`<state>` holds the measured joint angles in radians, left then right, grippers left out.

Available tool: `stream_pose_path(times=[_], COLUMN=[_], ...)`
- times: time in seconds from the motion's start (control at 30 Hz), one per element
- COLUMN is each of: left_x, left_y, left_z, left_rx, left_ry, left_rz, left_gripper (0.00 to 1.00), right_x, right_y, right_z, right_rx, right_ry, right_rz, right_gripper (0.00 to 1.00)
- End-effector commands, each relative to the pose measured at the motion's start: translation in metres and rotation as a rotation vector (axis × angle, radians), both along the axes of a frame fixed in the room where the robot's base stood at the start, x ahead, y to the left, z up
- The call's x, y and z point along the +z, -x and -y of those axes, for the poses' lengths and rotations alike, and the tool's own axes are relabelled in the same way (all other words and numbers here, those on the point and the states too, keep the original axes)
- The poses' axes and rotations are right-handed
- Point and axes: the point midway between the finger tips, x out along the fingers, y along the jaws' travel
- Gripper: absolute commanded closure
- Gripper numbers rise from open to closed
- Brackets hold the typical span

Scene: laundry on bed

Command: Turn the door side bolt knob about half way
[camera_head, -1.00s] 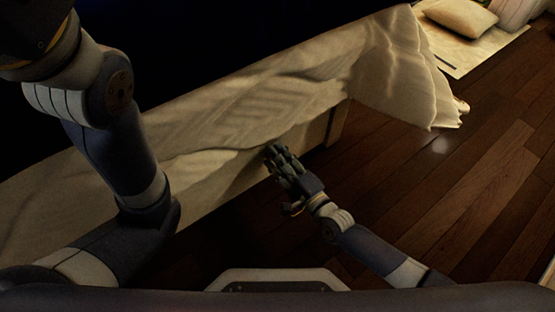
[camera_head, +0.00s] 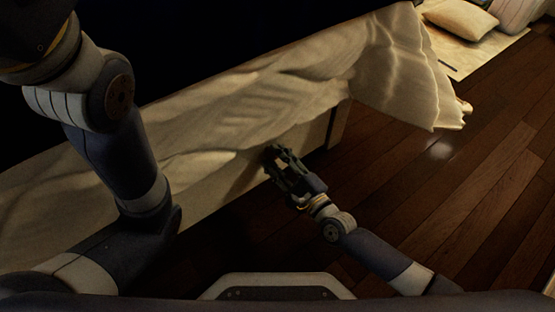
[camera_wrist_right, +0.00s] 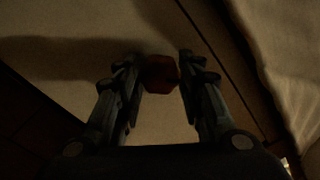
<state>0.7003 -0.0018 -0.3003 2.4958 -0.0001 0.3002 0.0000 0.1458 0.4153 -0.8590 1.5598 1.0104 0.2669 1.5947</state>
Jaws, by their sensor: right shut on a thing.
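The bolt knob (camera_wrist_right: 161,73) is small, reddish-brown and faceted. In the wrist view it sits between my right gripper's fingertips, against the pale side of the bed frame (camera_wrist_right: 85,20). My right gripper (camera_wrist_right: 158,72) is shut on the knob. In the head view my right gripper (camera_head: 276,156) reaches the bed's side from the lower right, and the knob cannot be made out there. My left arm crosses the left of the head view, but its gripper is not in view.
A rumpled cream blanket (camera_head: 240,105) hangs over the bed's side, close to my right gripper. Dark wooden floor (camera_head: 470,180) lies open to the right. A pillow (camera_head: 461,19) lies on a pale rug (camera_head: 475,55) at the top right.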

Motion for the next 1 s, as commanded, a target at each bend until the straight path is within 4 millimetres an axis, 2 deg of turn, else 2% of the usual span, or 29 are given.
stream_pose_path(times=[0.23,0.27,0.33,0.37,0.77,0.87,1.0], left_x=[0.0,0.0,-0.001,-0.001,-0.001,-0.001,-0.001], left_y=[0.002,0.002,0.003,0.004,0.0,0.001,0.001], left_z=[0.0,-0.001,-0.001,-0.001,-0.001,-0.001,0.0], left_rx=[-0.001,-0.001,-0.001,-0.001,0.003,0.001,0.001], left_ry=[0.001,0.001,0.001,0.002,-0.001,-0.001,0.0], left_rz=[0.003,0.004,0.006,0.007,-0.001,0.0,0.002], left_gripper=[0.6,0.6,0.6,0.6,0.6,0.6,0.6], right_x=[0.001,0.001,0.001,0.001,-0.001,-0.001,-0.002], right_y=[-0.002,-0.002,-0.002,-0.002,0.004,0.015,0.038], right_z=[0.001,0.001,0.001,0.001,0.003,0.011,0.029], right_rx=[-0.003,-0.003,-0.003,-0.002,-0.001,0.0,0.0], right_ry=[0.0,0.0,0.0,0.0,0.001,0.003,0.005], right_rz=[0.002,0.002,0.002,0.001,0.0,-0.001,-0.001], right_gripper=[0.89,0.63,0.47,0.44,0.44,0.44,0.44])
